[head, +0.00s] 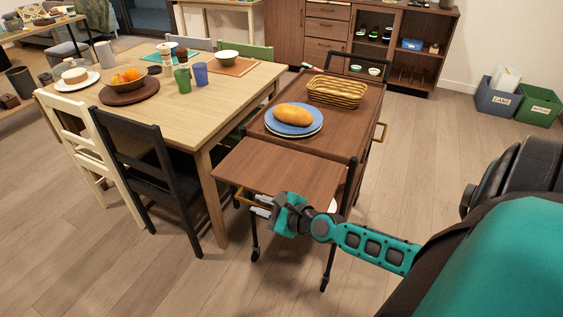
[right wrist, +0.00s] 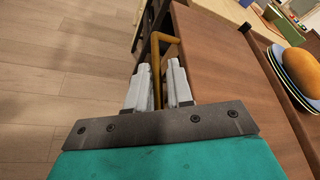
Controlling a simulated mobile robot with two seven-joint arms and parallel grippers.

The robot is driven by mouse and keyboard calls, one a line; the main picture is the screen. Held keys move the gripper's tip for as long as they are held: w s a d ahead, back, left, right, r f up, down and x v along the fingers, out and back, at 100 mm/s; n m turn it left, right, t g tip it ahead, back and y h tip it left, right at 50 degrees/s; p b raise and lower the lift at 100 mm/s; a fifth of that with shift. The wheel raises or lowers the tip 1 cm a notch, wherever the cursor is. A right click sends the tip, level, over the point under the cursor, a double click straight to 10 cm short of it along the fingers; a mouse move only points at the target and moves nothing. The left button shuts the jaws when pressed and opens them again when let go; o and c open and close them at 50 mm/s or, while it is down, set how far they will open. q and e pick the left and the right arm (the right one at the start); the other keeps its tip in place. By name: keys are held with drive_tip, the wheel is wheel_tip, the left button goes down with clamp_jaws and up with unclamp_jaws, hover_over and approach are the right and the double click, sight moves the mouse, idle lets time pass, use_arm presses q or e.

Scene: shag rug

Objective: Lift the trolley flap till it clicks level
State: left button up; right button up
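The wooden trolley (head: 365,118) stands right of the dining table. Its brown flap (head: 285,168) sticks out from the near end, raised close to the height of the top; I cannot tell whether it is exactly level. The flap fills the middle of the right wrist view (right wrist: 215,55). My right gripper (head: 259,204) is at the flap's near edge. Its pale fingers (right wrist: 157,85) stand apart on either side of the brass handle (right wrist: 164,38), with a narrow gap showing; firm contact is not visible. My left gripper is not in view.
On the trolley top are blue plates (head: 291,129) with a bread loaf (head: 294,114), and a wicker basket (head: 337,91). The dining table (head: 215,111) and a black chair (head: 150,168) stand left of the flap. The floor (head: 430,170) to the right is clear.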

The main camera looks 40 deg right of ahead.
drive_tip(key=v, duration=1.2)
drive_tip(key=shift+b, duration=0.4)
drive_tip(key=s+a+f+n+g, duration=0.1)
drive_tip(key=a+f+n, duration=0.3)
drive_tip(key=a+n, duration=0.4)
drive_tip(key=s+a+f+n+g, duration=0.2)
drive_tip(key=a+f+n, duration=0.3)
drive_tip(key=n, duration=1.6)
drive_tip(key=s+a, duration=0.1)
drive_tip(key=a, duration=0.2)
drive_tip(key=shift+a+n, duration=0.3)
drive_tip(key=shift+a, duration=0.05)
